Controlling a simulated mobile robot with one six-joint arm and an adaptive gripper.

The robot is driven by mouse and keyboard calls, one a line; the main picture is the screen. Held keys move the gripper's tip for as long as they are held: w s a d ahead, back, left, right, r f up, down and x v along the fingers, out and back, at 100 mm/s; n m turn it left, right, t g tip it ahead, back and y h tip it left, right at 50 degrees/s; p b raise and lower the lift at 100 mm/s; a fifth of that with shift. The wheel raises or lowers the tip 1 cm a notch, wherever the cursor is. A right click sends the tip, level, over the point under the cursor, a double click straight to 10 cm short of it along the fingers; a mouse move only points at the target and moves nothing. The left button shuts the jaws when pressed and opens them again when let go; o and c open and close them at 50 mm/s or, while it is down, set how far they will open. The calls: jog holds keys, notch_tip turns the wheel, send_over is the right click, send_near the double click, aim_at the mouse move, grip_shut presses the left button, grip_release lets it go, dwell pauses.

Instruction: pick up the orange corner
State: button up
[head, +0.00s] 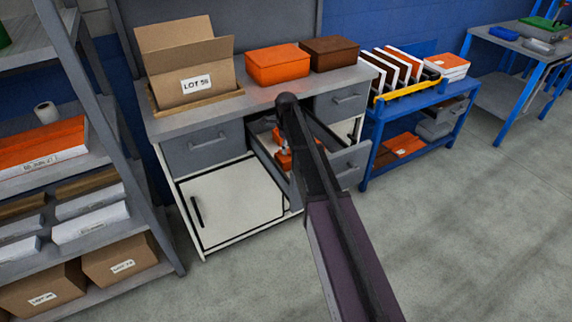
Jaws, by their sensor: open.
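A small orange piece (284,160), which looks like the orange corner, lies inside the open drawer (264,157) of the grey and white workbench. My dark arm crosses in front of the drawer and hides part of it and perhaps part of the piece. The exact shape of the piece is too small to tell. My arm rises from the bottom right to a rounded dark joint above the drawer. My gripper cannot be made out; it is hidden behind the arm or out of view.
On the workbench top (213,118) stand an open carton (185,60), an orange box (278,65) and a brown box (329,53). A blue cart (371,150) with upright panels stands to the right. A grey shelf rack (120,150) is at left. The floor at right is clear.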

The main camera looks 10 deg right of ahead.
aim_at(286, 158)
jog(key=shift+f+b, duration=0.9)
jog(key=shift+f, duration=0.3)
jog(key=shift+c, duration=0.2)
grip_shut()
